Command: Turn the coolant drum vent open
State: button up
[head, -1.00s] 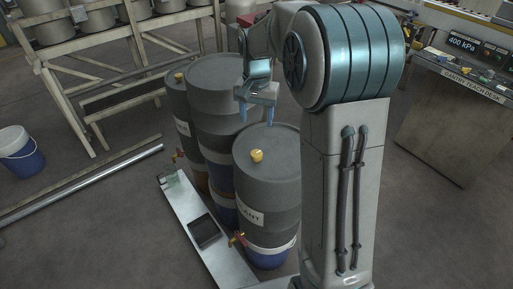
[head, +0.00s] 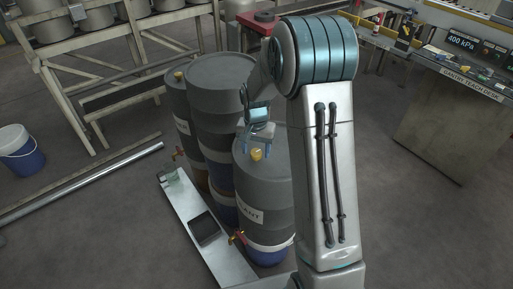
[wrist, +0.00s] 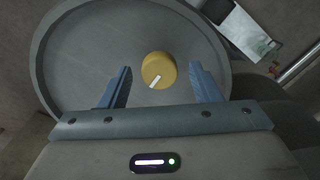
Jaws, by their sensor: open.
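The coolant drum (head: 262,190) is a grey drum with a label ending in "LANT", at the front of a group of drums in the head view. Its vent is a round yellow knob (head: 257,155) on the lid. In the wrist view the knob (wrist: 158,70) shows a white mark pointing to the lower left. My gripper (head: 257,148) is over the lid at the knob. In the wrist view my gripper (wrist: 164,84) is open, with one blue finger on each side of the knob and a gap on both sides. The height of the fingertips against the knob is hard to tell.
Other grey drums (head: 220,100) stand close behind, one with a yellow knob (head: 179,74). A metal tray (head: 187,205) with taps above it runs along the drums' left side. A bucket (head: 20,150) and a desk (head: 450,120) stand farther off.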

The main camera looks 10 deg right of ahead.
jog(key=c, duration=1)
